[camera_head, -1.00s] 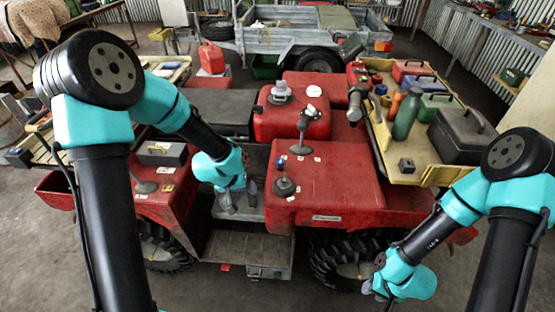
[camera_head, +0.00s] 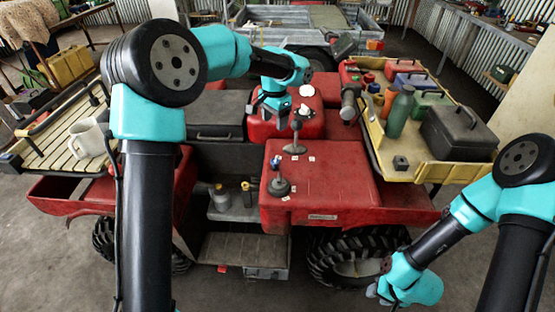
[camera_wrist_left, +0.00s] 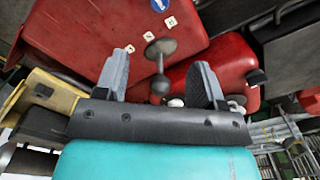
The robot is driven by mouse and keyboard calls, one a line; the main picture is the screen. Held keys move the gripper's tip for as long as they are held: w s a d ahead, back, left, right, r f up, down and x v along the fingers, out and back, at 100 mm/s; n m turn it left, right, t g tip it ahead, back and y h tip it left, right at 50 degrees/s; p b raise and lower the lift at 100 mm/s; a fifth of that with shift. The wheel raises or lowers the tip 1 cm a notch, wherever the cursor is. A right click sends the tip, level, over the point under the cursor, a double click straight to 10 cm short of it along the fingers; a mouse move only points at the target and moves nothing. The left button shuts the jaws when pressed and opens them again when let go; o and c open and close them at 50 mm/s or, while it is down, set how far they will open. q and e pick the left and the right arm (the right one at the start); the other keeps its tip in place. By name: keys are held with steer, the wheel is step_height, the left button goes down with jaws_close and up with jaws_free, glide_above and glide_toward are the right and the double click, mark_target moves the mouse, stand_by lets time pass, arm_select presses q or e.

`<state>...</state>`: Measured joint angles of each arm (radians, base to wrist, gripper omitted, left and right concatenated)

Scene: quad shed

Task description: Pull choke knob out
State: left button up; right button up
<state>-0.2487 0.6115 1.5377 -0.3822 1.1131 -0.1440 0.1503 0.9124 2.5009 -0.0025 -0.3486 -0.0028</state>
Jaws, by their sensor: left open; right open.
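The red quad body (camera_head: 325,185) fills the middle of the head view. On it stand a lever with a round knob (camera_head: 296,125) and a short dark knob on a round base (camera_head: 280,187); I cannot tell which control is the choke knob. A white knob or cap (camera_head: 306,91) sits on the red rear tank (camera_head: 312,128). My left gripper (camera_head: 269,107) is open and empty over that tank, pointing down and partly covering it. In the left wrist view the lever (camera_wrist_left: 160,84) shows between the open left fingers (camera_wrist_left: 160,62), apart from them. My right gripper (camera_head: 378,292) is open and low at the front right.
A yellow tray (camera_head: 410,165) with a green bottle (camera_head: 399,112) and a black toolbox (camera_head: 460,133) stands at right. A slatted rack with a white jug (camera_head: 91,138) is at left. A grey cup (camera_head: 220,196) sits in the footwell.

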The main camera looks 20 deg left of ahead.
mark_target(275, 161)
arm_select(q)
steer(key=shift+f, duration=0.15)
step_height(275, 161, down, 17)
steer(key=shift+f, duration=0.15)
stand_by(0.7)
steer(key=shift+c, duration=0.3)
jaws_close()
